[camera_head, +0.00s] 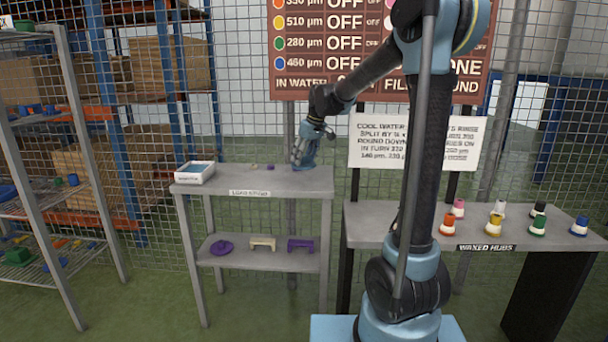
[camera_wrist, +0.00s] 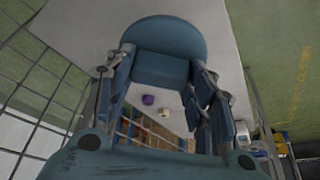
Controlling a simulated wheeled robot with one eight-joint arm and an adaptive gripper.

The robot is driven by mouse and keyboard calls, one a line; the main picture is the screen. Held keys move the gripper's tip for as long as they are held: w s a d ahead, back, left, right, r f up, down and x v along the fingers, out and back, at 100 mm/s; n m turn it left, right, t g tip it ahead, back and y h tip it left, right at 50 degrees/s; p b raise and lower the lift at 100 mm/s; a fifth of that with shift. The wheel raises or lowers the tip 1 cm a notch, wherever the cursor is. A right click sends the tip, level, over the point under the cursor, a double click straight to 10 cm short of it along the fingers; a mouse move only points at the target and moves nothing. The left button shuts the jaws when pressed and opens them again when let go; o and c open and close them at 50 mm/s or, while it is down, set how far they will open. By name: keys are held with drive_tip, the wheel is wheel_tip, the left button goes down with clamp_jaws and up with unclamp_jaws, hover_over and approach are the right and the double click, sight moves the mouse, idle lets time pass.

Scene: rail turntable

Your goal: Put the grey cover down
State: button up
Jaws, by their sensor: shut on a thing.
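My gripper (camera_head: 304,164) is low over the right end of the load stand's top (camera_head: 230,185), pointing down. In the wrist view, my gripper (camera_wrist: 163,75) has its fingers on both sides of a rounded, blue-grey piece, which appears to be the grey cover (camera_wrist: 165,38). It is held at the fingertips. In the head view, the cover is too small and too covered by the fingers to make out clearly. I cannot tell whether it touches the stand's top.
A white box (camera_head: 194,173) stands at the stand's left end. Small purple (camera_head: 254,166) and cream (camera_head: 270,167) pieces lie between. The lower shelf holds a purple disc (camera_head: 222,247) and two brackets. Several coloured hubs stand on the right table (camera_head: 380,225). Mesh fencing is behind.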

drive_tip(key=f, duration=0.6)
drive_tip(key=shift+w+f, duration=0.2)
drive_tip(key=shift+w, duration=0.15)
drive_tip(key=shift+w+f, duration=0.2)
drive_tip(key=shift+f, duration=0.15)
drive_tip(key=o, duration=1.6)
drive_tip(key=shift+c, duration=0.2)
